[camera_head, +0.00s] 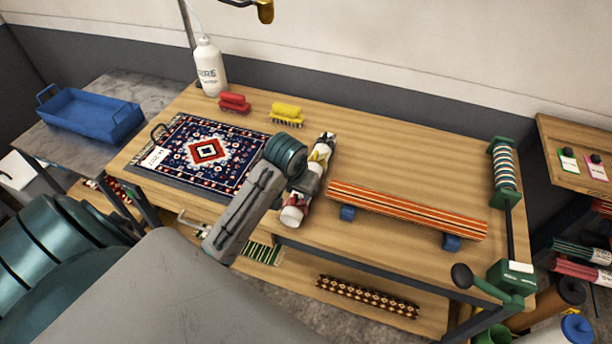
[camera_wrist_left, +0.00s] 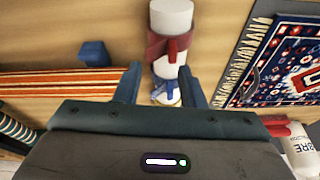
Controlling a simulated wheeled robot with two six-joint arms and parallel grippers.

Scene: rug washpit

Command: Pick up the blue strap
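A white tube (camera_wrist_left: 172,18) lies on the wooden table, with a red strap (camera_wrist_left: 170,45) around it. It also shows in the head view (camera_head: 291,216), partly behind my left gripper. A small blue piece (camera_wrist_left: 161,94), apparently the blue strap, shows further along the tube between my fingers in the left wrist view. A yellow piece is beside it. My left gripper (camera_wrist_left: 158,82) is open over the tube, one finger on each side. I cannot tell whether the fingers touch it. The blue strap is not clear in the head view. My right gripper is not in view.
A patterned rug (camera_head: 236,144) lies to the left, and a striped roll (camera_head: 405,208) on blue blocks (camera_head: 347,213) to the right. Red (camera_head: 235,103) and yellow (camera_head: 286,114) brushes and a white bottle (camera_head: 207,68) stand behind.

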